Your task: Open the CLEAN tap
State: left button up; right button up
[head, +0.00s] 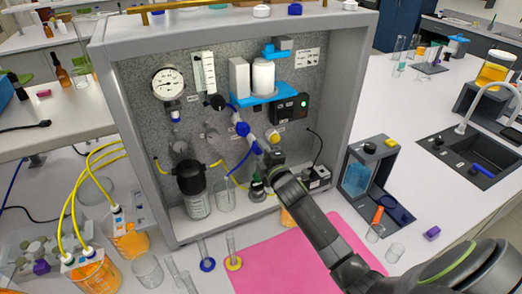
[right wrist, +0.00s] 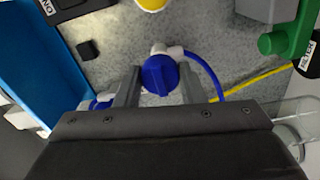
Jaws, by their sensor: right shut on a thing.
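A blue tap knob (right wrist: 160,74) with a white fitting and a blue tube sits between the fingers of my right gripper (right wrist: 159,88) in the right wrist view. The gripper is shut on this knob. No CLEAN label is readable, so I cannot tell from the lettering which tap it is. In the head view, my right gripper (head: 266,162) reaches the rig's panel at a blue knob (head: 257,148), partly hidden by the gripper. Another blue knob (head: 242,129) is up and left of it. My left gripper is not in view.
A yellow knob (head: 274,136) is close above the gripper. The grey rig frame (head: 345,95) surrounds the panel. Glassware and a pink mat (head: 265,262) are in front.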

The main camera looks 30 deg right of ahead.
dwell(0.3)
jog(key=o, duration=1)
jog(key=shift+s, duration=0.1)
jog(key=s+a+b, duration=0.1)
jog(key=s+b, duration=0.4)
jog(key=s, duration=1.2)
jog(key=shift+s+f, duration=0.1)
jog(key=shift+s, duration=0.05)
